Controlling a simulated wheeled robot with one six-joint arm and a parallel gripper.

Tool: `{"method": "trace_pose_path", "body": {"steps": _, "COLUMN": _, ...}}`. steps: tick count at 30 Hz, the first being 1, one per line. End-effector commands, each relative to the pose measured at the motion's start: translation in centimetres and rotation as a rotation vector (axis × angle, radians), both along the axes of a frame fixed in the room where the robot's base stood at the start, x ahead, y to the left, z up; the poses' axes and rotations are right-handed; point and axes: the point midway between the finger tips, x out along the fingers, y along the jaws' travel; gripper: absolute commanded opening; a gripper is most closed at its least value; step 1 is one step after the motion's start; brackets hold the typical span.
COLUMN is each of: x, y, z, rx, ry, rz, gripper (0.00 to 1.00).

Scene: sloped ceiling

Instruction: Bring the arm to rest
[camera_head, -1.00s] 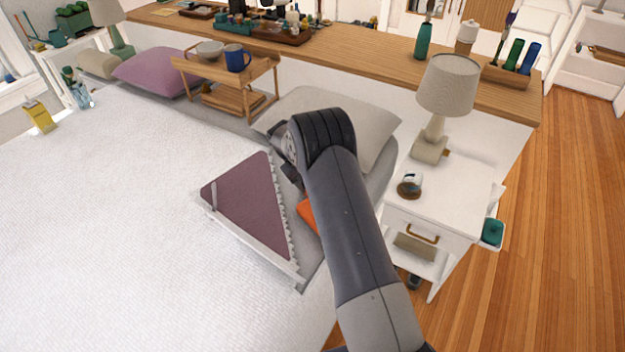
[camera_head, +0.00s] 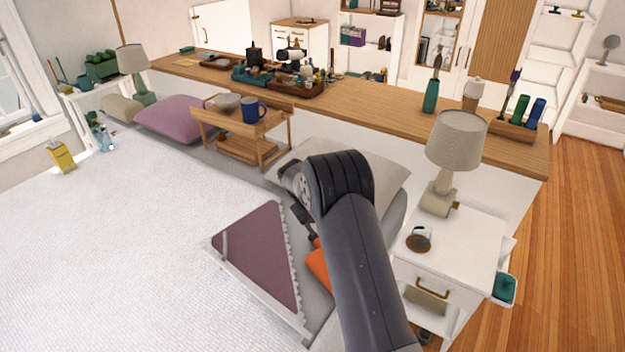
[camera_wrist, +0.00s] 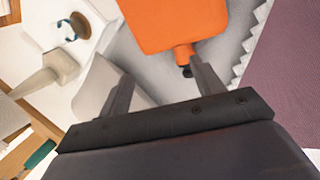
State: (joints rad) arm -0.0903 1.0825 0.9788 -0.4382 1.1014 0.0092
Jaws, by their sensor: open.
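My dark grey arm (camera_head: 365,270) reaches from the bottom of the head view over the bed's near right side, bent at its rounded black joint. My gripper (camera_wrist: 163,85) is open, its two grey fingers apart with nothing held between them. An orange object (camera_wrist: 180,22) with a small black-tipped neck lies beyond the fingers, the tip close to the right finger. It also shows in the head view (camera_head: 317,268), partly hidden by my arm. In the head view the gripper is mostly hidden behind the arm.
A plum panel with a toothed edge (camera_head: 255,258) lies on the bed left of my arm. A white nightstand (camera_head: 455,250) with a lamp (camera_head: 457,145) stands to the right. A wooden tray stand (camera_head: 245,138) and a pale pillow (camera_head: 385,175) are beyond.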

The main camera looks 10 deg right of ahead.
Motion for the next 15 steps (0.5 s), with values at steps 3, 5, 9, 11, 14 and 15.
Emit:
{"method": "trace_pose_path", "body": {"steps": 3, "x": 0.2, "y": 0.0, "z": -1.7, "rx": -0.001, "ry": 0.002, "rz": 0.0, "gripper": 0.63}}
{"method": "trace_pose_path", "body": {"steps": 5, "x": 0.4, "y": 0.0, "z": -2.7, "rx": -0.001, "ry": 0.003, "rz": 0.001, "gripper": 0.63}}
{"method": "trace_pose_path", "body": {"steps": 9, "x": 0.9, "y": -0.1, "z": -4.7, "rx": -0.001, "ry": 0.001, "rz": 0.002, "gripper": 0.63}}
{"method": "trace_pose_path", "body": {"steps": 11, "x": 1.1, "y": -0.1, "z": -5.5, "rx": -0.001, "ry": 0.001, "rz": 0.002, "gripper": 0.63}}
{"method": "trace_pose_path", "body": {"steps": 14, "x": 1.3, "y": -0.1, "z": -6.4, "rx": -0.001, "ry": 0.0, "rz": 0.002, "gripper": 0.63}}
{"method": "trace_pose_path", "body": {"steps": 15, "x": 1.4, "y": -0.1, "z": -6.7, "rx": -0.001, "ry": 0.001, "rz": 0.003, "gripper": 0.63}}
